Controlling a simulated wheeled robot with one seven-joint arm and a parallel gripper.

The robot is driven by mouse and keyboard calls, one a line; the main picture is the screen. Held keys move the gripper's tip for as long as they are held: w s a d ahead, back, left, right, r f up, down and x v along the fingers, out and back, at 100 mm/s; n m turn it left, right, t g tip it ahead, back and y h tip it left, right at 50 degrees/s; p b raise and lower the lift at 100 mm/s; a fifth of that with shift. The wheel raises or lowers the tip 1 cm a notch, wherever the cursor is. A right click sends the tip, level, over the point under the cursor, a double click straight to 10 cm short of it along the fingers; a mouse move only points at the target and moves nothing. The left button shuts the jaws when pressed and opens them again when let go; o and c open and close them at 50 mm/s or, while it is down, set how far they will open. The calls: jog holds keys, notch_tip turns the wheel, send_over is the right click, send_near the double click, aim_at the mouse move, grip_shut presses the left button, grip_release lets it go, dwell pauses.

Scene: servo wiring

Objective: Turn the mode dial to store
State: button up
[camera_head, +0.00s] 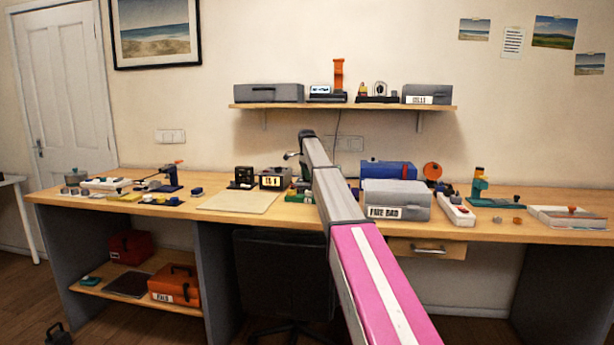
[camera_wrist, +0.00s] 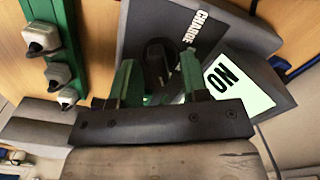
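In the wrist view a dark unit (camera_wrist: 140,26) carries a white CHARGE label (camera_wrist: 192,25) and a lit pale screen (camera_wrist: 240,82) whose letters look upside down. A black dial-like part (camera_wrist: 157,52) stands on its face. My gripper (camera_wrist: 157,75) has its two green fingers apart, one on each side of this black part. I cannot tell whether they touch it. The dial's pointer and any store mark cannot be made out. In the head view my gripper (camera_head: 303,163) is over the bench, mostly hidden by my arm.
A green strip with several pale knobs (camera_wrist: 60,45) lies left of the unit in the wrist view. In the head view a small box with a lit display (camera_head: 274,179), a grey labelled case (camera_head: 397,198) and a blue cylinder (camera_head: 388,168) stand near my arm. A pale mat (camera_head: 238,202) is clear.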

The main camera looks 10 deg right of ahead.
notch_tip(320, 180, up, 11)
dwell(0.7)
jog(key=shift+f, duration=0.1)
